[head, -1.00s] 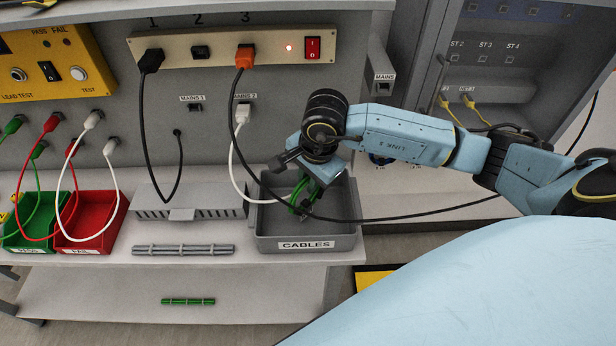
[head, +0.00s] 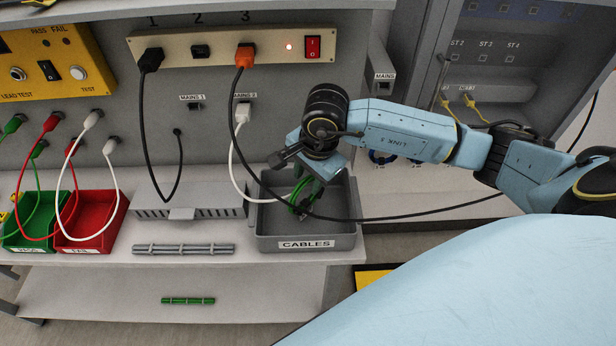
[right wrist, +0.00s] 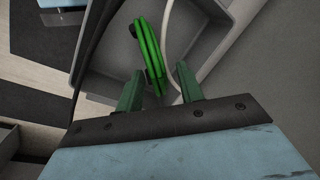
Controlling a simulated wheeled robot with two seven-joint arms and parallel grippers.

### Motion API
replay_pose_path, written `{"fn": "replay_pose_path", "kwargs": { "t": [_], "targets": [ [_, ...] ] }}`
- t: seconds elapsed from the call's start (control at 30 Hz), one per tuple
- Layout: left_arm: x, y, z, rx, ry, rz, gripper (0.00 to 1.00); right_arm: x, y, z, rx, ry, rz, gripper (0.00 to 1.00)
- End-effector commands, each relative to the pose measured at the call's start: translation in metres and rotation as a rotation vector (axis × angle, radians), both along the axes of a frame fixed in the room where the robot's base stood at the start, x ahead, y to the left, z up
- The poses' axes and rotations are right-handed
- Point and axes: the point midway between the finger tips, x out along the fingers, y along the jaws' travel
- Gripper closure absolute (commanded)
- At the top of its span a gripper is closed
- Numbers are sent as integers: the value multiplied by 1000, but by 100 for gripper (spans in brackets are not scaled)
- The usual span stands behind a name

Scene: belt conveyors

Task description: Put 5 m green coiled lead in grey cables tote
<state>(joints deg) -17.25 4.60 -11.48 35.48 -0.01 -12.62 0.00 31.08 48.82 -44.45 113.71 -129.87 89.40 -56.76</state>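The green coiled lead (head: 298,196) is inside the grey cables tote (head: 304,244), under my right gripper (head: 316,182). In the right wrist view the green coil (right wrist: 149,58) stands edge-on between and beyond the two green fingers (right wrist: 159,72). The fingers are spread wider than the coil, with a gap on each side. The coil's lower part is partly hidden in the head view by the gripper and a black cable. The tote floor and walls (right wrist: 195,15) also show in the right wrist view. My left gripper is in neither view.
A black cable (head: 420,213) crosses over the tote. A white lead (head: 238,160) hangs from the panel into the tote's left side. Left of it are a grey box (head: 190,200), grey rods (head: 183,249), a red bin (head: 95,240) and a green bin (head: 25,242).

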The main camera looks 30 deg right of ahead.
Motion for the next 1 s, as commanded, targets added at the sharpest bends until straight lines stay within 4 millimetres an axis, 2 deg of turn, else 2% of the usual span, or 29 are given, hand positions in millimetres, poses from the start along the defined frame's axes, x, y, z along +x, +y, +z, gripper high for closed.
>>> {"fn": "replay_pose_path", "kwargs": {
  "t": [0.3,0.5,0.7,1.0],
  "targets": [
    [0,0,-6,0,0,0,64,-11,-4,68,0,-8,2,63],
    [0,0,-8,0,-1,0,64,-18,-5,99,-1,-5,0,63],
    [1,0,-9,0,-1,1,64,-21,-5,110,0,-3,0,63],
    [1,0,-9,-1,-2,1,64,-21,-4,110,5,-1,1,63]
  ]
}}
